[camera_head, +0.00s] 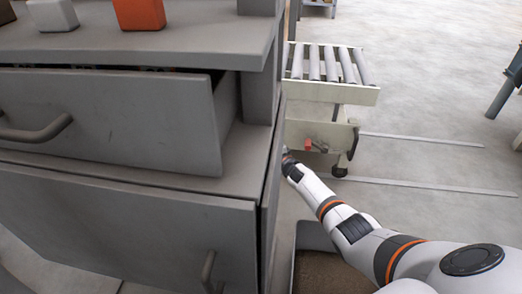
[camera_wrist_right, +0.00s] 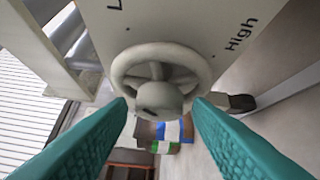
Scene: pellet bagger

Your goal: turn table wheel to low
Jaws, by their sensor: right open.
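The table wheel (camera_wrist_right: 160,52) is a pale grey handwheel with a round hub, mounted on a cream panel (camera_wrist_right: 185,20) in the right wrist view. "High" is printed to the right of the wheel, and a cut-off label starting with "L" is at the top left. My right gripper (camera_wrist_right: 160,103) is open, its teal fingertips apart on either side of the hub; contact with the wheel cannot be told. In the head view my right arm reaches toward the roller table (camera_head: 330,92), with its gripper end mostly hidden by the cabinet edge. My left gripper is out of view.
A grey cabinet (camera_head: 120,225) with a partly open drawer (camera_head: 110,115) stands close left of my right arm. An orange block (camera_head: 138,14) and a pale block (camera_head: 53,15) sit on top. A small red part (camera_head: 308,144) shows below the rollers. Floor at right is largely clear.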

